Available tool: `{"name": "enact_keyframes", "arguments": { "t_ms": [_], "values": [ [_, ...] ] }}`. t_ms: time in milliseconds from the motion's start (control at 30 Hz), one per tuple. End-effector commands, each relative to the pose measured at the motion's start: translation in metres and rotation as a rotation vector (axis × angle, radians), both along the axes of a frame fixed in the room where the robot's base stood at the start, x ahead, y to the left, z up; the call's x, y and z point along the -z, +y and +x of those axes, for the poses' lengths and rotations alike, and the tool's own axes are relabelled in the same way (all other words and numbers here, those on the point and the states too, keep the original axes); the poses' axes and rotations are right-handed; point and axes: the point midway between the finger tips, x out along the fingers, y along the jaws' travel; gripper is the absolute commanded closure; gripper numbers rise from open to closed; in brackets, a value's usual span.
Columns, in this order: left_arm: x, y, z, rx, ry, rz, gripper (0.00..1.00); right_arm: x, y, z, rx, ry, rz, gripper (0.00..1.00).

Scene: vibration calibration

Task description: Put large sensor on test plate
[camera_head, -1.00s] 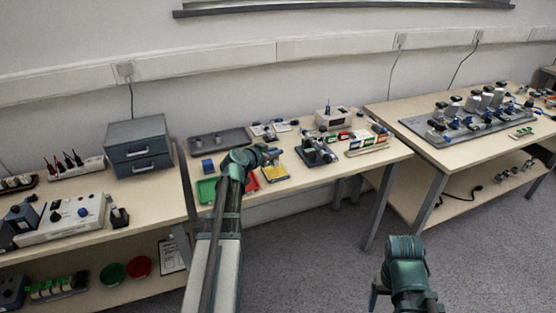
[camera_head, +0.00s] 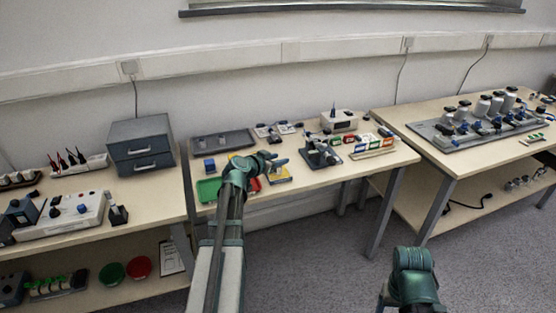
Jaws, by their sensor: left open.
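My left gripper (camera_head: 279,160) is open above the middle table, over a yellow tray (camera_head: 284,179). My left forearm and wrist hide part of that area. A small blue block (camera_head: 209,166) stands left of the gripper, near the grey tray. A dark plate (camera_head: 322,160) with a device on it lies right of the gripper. I cannot tell which small item is the large sensor, or which plate is the test plate. My right arm's wrist (camera_head: 412,268) is low at the bottom right, over the floor; its fingers are mostly hidden.
A grey tray (camera_head: 222,144), a green tray (camera_head: 208,190) and a white box (camera_head: 339,120) are on the middle table. A grey drawer unit (camera_head: 141,145) stands left. The right table holds a plate with several cylinders (camera_head: 483,109). Floor is open at front right.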

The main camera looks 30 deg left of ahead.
Motion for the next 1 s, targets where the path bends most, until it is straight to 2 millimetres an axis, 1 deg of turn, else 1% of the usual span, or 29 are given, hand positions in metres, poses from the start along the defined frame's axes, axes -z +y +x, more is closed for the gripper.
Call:
{"name": "enact_keyframes", "arguments": {
  "t_ms": [167,267,400,600,700,800,1000],
  "values": [
    [-0.006,0.0,-0.001,0.0,0.0,0.0,0.55,-0.006,0.0,0.0,0.0,0.0,0.0,0.24],
    [-0.012,0.001,-0.017,-0.003,0.0,0.0,0.55,-0.012,0.0,0.0,0.0,0.0,0.0,0.24],
    [-0.024,0.003,-0.046,-0.003,0.0,0.0,0.55,-0.024,0.0,0.0,0.0,0.0,0.0,0.24],
    [-0.038,0.006,-0.082,-0.003,0.0,0.0,0.55,-0.038,0.0,0.0,0.0,0.0,0.0,0.24],
    [-0.042,0.008,-0.095,-0.003,0.0,0.0,0.55,-0.042,0.0,0.0,0.0,0.0,0.0,0.24],
    [-0.045,0.008,-0.104,-0.001,0.0,-0.001,0.55,-0.045,0.0,0.0,0.0,0.0,0.0,0.24],
    [-0.047,0.01,-0.112,0.0,0.0,0.0,0.55,-0.047,0.0,0.0,0.0,0.0,0.0,0.24]
  ]
}}
